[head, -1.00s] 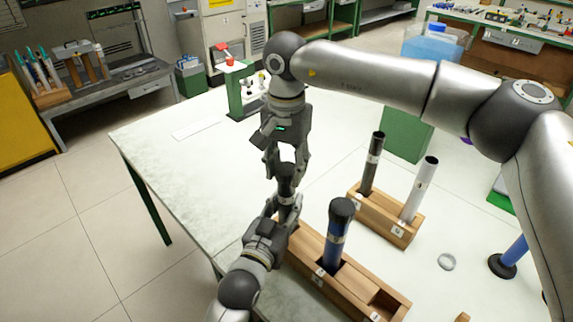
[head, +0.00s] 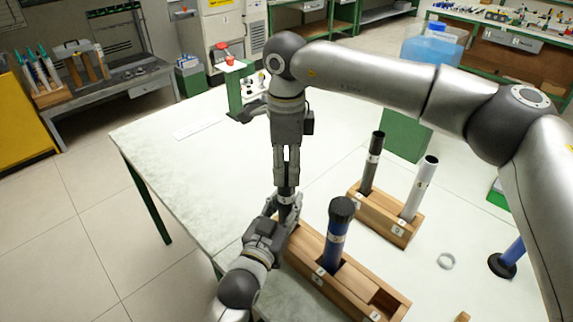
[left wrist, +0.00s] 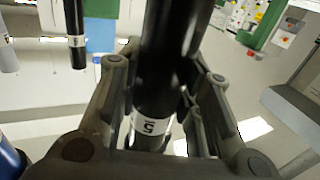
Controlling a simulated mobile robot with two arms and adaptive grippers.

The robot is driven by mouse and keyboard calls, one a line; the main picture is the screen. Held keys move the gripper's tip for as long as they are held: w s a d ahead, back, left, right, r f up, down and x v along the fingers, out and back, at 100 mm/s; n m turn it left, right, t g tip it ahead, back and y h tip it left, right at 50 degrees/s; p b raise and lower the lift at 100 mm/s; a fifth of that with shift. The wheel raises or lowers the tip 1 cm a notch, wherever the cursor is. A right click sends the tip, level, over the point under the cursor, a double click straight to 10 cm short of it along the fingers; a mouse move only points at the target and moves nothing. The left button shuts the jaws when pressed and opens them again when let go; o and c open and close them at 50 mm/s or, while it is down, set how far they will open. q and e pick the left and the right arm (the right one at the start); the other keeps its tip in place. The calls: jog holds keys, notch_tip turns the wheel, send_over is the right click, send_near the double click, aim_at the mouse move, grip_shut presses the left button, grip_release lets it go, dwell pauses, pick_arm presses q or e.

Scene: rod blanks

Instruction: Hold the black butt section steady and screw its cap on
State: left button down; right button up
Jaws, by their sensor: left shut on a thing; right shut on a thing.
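The black butt section (head: 285,194) stands upright at the left end of the front wooden block. My left gripper (head: 286,208) is shut on it from the front left. In the left wrist view the black section (left wrist: 168,65) runs between the fingers, with a white band marked 5 (left wrist: 152,127). My right gripper (head: 287,178) points straight down above it, in line with it, its fingers shut around the top. The cap is hidden between those fingers, so I cannot tell how it sits on the section.
The front wooden block (head: 354,283) also holds a blue capped section (head: 338,232). Behind it a second block (head: 385,215) holds a dark tube (head: 372,160) and a white tube (head: 420,188).

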jog(key=m, duration=1.7)
jog(key=shift+m, duration=0.3)
jog(key=o, duration=1.1)
jog(key=shift+r, duration=2.2)
